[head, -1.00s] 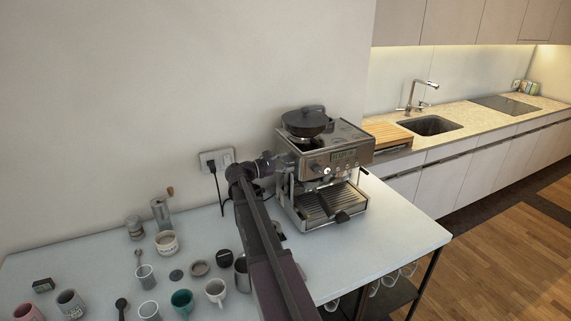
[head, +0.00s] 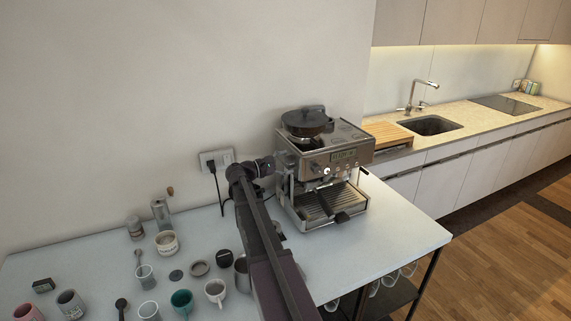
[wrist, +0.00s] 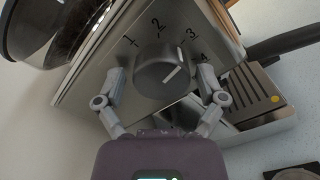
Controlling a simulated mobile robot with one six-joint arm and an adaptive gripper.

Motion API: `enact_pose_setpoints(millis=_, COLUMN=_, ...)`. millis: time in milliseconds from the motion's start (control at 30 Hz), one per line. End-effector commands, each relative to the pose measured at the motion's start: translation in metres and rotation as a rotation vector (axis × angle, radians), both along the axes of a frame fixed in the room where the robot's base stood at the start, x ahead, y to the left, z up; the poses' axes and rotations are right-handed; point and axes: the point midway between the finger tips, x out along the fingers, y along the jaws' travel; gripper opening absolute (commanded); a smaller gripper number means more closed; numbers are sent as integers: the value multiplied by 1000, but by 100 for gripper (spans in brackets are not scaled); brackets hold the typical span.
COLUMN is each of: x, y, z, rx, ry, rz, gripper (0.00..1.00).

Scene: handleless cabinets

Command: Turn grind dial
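The grind dial (wrist: 165,72) is a round dark grey knob on the metal side of the espresso machine (head: 322,170). Numbers 1 to 4 are marked around it in the wrist view. A white line on its face slants up and right, roughly toward the 3. My gripper (wrist: 161,80) faces the dial with its fingers spread, one on each side. A gap shows at the left finger; the right finger is very close to the dial, and I cannot tell if it touches. In the head view, my gripper is beside the machine's left side, and the dial is not clearly visible.
The machine stands on a white table (head: 390,235). Cups, jars and a hand grinder (head: 161,213) stand at the left. A wall socket (head: 216,160) with a black cable is behind my wrist. A dark portafilter handle (wrist: 285,42) sticks out at right in the wrist view.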

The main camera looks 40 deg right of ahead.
Motion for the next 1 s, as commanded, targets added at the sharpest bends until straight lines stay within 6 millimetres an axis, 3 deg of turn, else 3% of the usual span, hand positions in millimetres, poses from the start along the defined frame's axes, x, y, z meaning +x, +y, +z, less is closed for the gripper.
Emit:
enact_pose_setpoints(millis=567, x=1, y=6, z=0, rx=2, ry=1, rz=0, gripper=100)
enact_pose_setpoints(millis=767, x=5, y=22, z=0, rx=1, ry=0, rz=0, gripper=100)
enact_pose_setpoints(millis=1000, x=14, y=57, z=0, rx=1, ry=0, rz=1, gripper=100)
